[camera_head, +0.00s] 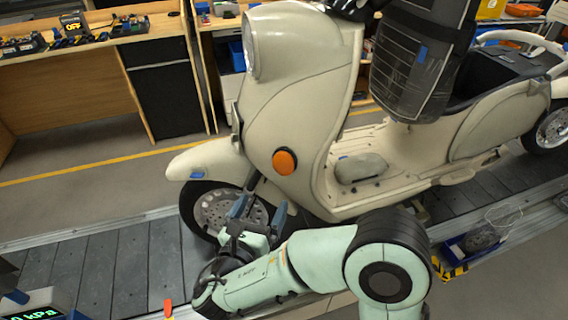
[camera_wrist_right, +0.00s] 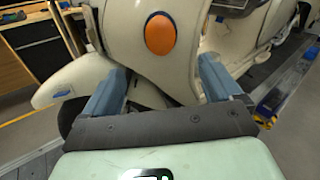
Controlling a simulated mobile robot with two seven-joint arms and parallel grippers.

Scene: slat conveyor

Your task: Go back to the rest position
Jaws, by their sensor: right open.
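My right gripper (camera_head: 258,212) reaches in from the lower right of the head view, in front of the scooter's front wheel. Its two blue-grey fingers are apart with nothing between them. In the right wrist view the open fingers (camera_wrist_right: 160,92) point at the cream scooter's front, just below its orange round light (camera_wrist_right: 160,35). The cream scooter (camera_head: 290,110) stands upright on the slat conveyor (camera_head: 120,268). I cannot tell whether the fingers touch the scooter. My left gripper is not in view.
A wooden workbench (camera_head: 90,45) with tools and a black cabinet (camera_head: 163,88) stands at the back left. A yellow floor line (camera_head: 90,168) runs behind the conveyor. A blue bin (camera_head: 470,243) sits at the conveyor's right front edge. The conveyor's left part is mostly bare.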

